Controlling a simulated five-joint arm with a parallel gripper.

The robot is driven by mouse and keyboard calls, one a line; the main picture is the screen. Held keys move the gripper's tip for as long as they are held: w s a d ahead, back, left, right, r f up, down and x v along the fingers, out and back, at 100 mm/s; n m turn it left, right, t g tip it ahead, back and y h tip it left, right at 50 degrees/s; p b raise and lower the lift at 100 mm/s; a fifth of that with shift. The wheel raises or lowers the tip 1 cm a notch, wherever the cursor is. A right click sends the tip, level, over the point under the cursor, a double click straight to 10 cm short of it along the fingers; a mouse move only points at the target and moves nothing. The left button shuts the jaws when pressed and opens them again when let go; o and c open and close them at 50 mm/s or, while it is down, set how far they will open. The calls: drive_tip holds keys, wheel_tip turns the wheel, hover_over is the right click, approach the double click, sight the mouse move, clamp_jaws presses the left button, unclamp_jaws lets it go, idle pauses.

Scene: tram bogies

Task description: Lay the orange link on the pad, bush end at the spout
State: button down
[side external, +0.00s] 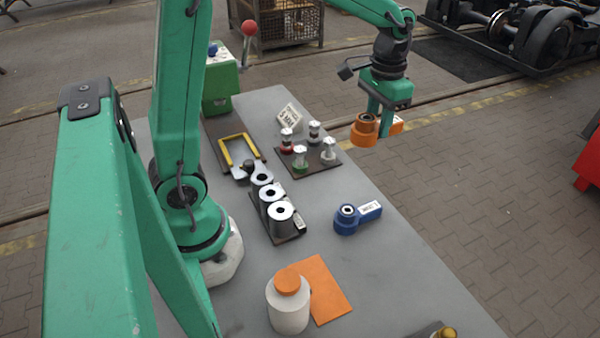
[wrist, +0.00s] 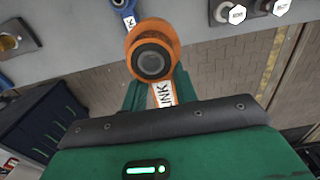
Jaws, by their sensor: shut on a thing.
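My gripper (side external: 381,122) hangs over the far right edge of the grey table, shut on the orange link (side external: 364,131). The link is held above table height, its round bush end sticking out to the left of the fingers. In the wrist view my gripper (wrist: 156,92) has a finger on each side of the link's labelled bar, and the ring-shaped bush end (wrist: 153,45) points away from the palm. The flat orange pad (side external: 328,292) lies on the near part of the table, partly hidden by a white bottle with an orange cap (side external: 288,300). I cannot make out a spout.
A blue link (side external: 358,216) lies mid-table, also in the wrist view (wrist: 124,10). A dark rack of metal rings (side external: 275,210), a tray of small knobbed parts (side external: 310,157), a yellow frame (side external: 240,152) and a green box (side external: 220,85) stand farther back. Bare table separates blue link and pad.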

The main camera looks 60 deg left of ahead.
sight(373, 131)
idle(0.4)
drive_tip(key=n, duration=0.1)
drive_tip(key=s+d+f+n, duration=0.1)
drive_tip(key=n, duration=0.1)
drive_tip(key=s+n, duration=0.1)
drive_tip(key=shift+s+d+f+n, duration=0.2)
drive_tip(key=shift+d+f+n, duration=0.1)
drive_tip(key=shift+d+f, duration=0.1)
drive_tip(key=shift+s+d+f+n, duration=0.55)
drive_tip(key=shift+s+f+n, duration=0.55)
drive_tip(key=shift+n, duration=1.15)
drive_tip(key=shift+s+d+f+n, duration=0.6)
drive_tip(key=shift+s+n, duration=0.9)
drive_tip(key=shift+n, duration=0.7)
drive_tip(key=shift+s+d+f+n, duration=0.5)
drive_tip(key=shift+s+f+n, duration=0.6)
drive_tip(key=shift+n, duration=1.15)
drive_tip(key=shift+s+r, duration=0.2)
drive_tip(key=w+a+f, duration=0.1)
drive_tip(key=a+f, duration=0.1)
drive_tip(key=a, duration=0.1)
drive_tip(key=w+a+f, duration=0.1)
drive_tip(key=a+f, duration=0.1)
drive_tip(key=a, duration=0.2)
drive_tip(key=w+a+f, duration=0.2)
drive_tip(key=a+f, duration=0.1)
drive_tip(key=a, duration=0.1)
drive_tip(key=shift+w, duration=0.1)
drive_tip(key=shift+f, duration=1.95)
